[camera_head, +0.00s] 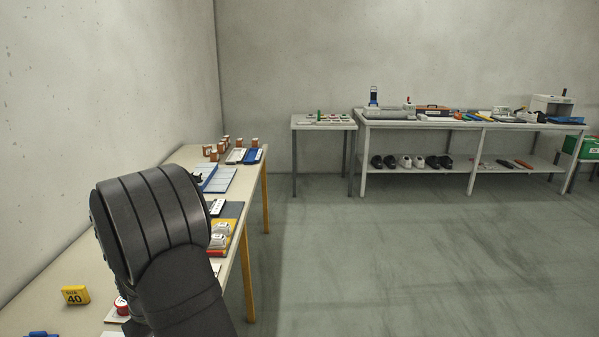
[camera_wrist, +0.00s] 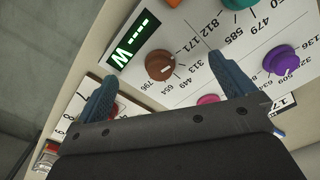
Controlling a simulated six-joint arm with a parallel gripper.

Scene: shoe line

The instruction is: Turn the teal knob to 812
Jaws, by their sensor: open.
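The teal knob (camera_wrist: 238,3) shows at the top edge of the wrist view, partly cut off, so its pointer cannot be read. It sits on a white panel (camera_wrist: 190,92) with printed numbers; the label 812 (camera_wrist: 213,22) is printed just left of and below it. My gripper (camera_wrist: 163,68) is open, its two blue fingers spread apart and empty. A brown knob (camera_wrist: 160,66) shows between the fingers; whether they touch the panel cannot be told. The teal knob is beyond the right fingertip, apart from it. In the head view I cannot make out the teal knob.
Near the teal knob are an orange knob (camera_wrist: 173,3), a purple knob (camera_wrist: 281,60), a pink knob (camera_wrist: 208,99) and a green-lit display (camera_wrist: 130,40). In the head view, a long table (camera_head: 190,157) along the left wall holds blue trays and a yellow size-40 block (camera_head: 75,295).

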